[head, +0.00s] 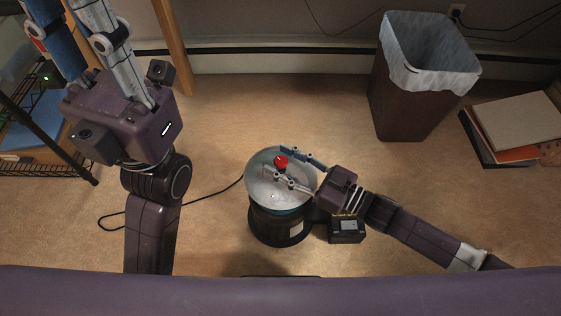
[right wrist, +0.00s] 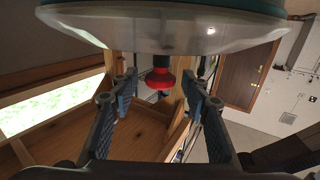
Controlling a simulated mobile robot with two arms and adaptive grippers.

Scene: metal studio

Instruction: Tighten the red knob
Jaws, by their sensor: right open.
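The red knob (head: 281,161) sits on top of the pale, round lid (head: 270,186) of a dark cylindrical pot (head: 277,226) on the floor. My right gripper (head: 284,165) reaches in from the right over the lid, its two fingers open on either side of the knob. In the right wrist view the knob (right wrist: 160,78) hangs on a dark stem from the lid (right wrist: 190,35). It lies between and slightly beyond the open fingertips, with gaps on both sides. My left gripper (head: 72,22) is raised at upper left, fingers spread, tips cut off by the frame.
A brown trash bin (head: 400,100) with a pale liner stands at back right, beside stacked books or folders (head: 515,125). A wire shelf (head: 45,135) stands at far left. A black cord (head: 170,212) runs left from the pot. The surrounding floor is mostly clear.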

